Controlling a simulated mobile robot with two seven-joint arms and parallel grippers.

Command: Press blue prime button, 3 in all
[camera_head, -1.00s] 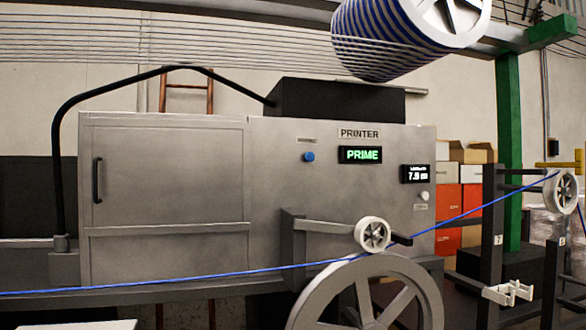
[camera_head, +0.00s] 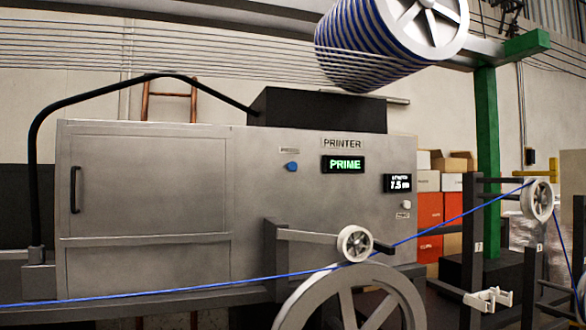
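The blue prime button (camera_head: 291,167) is a small round knob on the front of the grey printer (camera_head: 330,200), left of a green-lit display (camera_head: 343,165) reading PRIME. A small label sits above the button. Nothing touches or covers it. Neither of my grippers is in view.
A small length display (camera_head: 398,183) and a white button (camera_head: 406,204) are at the printer's right. The blue cable (camera_head: 200,289) runs across the front, under a small roller (camera_head: 355,243) and above a large grey wheel (camera_head: 350,298). A striped cable drum (camera_head: 360,45) hangs above.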

